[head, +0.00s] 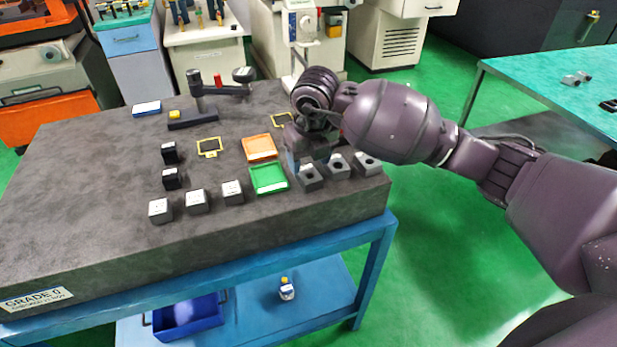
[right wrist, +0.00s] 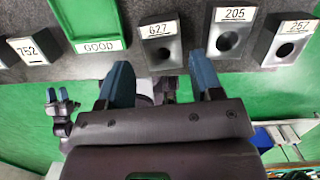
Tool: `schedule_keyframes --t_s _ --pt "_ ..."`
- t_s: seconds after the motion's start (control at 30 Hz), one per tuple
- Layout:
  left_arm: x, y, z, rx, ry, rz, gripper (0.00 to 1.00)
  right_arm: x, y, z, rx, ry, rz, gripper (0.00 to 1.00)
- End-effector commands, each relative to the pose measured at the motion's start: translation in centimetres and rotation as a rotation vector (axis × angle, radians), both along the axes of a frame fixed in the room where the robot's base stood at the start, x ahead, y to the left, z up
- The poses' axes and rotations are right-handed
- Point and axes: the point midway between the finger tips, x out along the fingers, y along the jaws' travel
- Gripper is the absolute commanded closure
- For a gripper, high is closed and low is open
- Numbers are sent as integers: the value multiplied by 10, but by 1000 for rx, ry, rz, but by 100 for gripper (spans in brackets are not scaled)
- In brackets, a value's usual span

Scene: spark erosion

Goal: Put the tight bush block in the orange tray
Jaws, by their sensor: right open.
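The orange tray (head: 259,147) lies on the dark stone table, just behind the green tray (head: 269,179). Three grey blocks with round holes stand in a row right of the green tray: the block marked 627 (head: 309,180), a middle one marked 205 (head: 338,165) and a right one marked 257 (head: 367,164). Which is the tight bush block I cannot tell. My right gripper (head: 308,162) is open over the row's left end. In the right wrist view, block 627 (right wrist: 160,48) is just beyond the gap between the blue fingertips (right wrist: 162,75).
Several labelled cubes (head: 196,201) stand left of the green tray, with dark blocks (head: 170,179) behind them. A dark stand with an arm (head: 198,100) is at the back. Yellow frames (head: 209,147) lie near the trays. The table's left part is clear.

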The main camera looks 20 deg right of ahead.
Motion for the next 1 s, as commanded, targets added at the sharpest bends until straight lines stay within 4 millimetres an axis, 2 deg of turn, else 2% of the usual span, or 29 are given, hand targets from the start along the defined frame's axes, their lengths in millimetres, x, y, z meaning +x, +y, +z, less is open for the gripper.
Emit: schedule_keyframes --t_s 0.3,0.57,0.9,1.0 --pt "1 0 -1 0 0 0 57 3 -2 -41 0 3 -1 40" --pt "4 -1 0 0 -6 -2 57 4 -2 -43 1 1 0 42" --pt "5 -1 1 0 -9 -4 57 4 -2 -43 1 1 0 94" --pt "5 -1 1 0 -8 -3 57 4 -1 -42 1 -1 0 100"
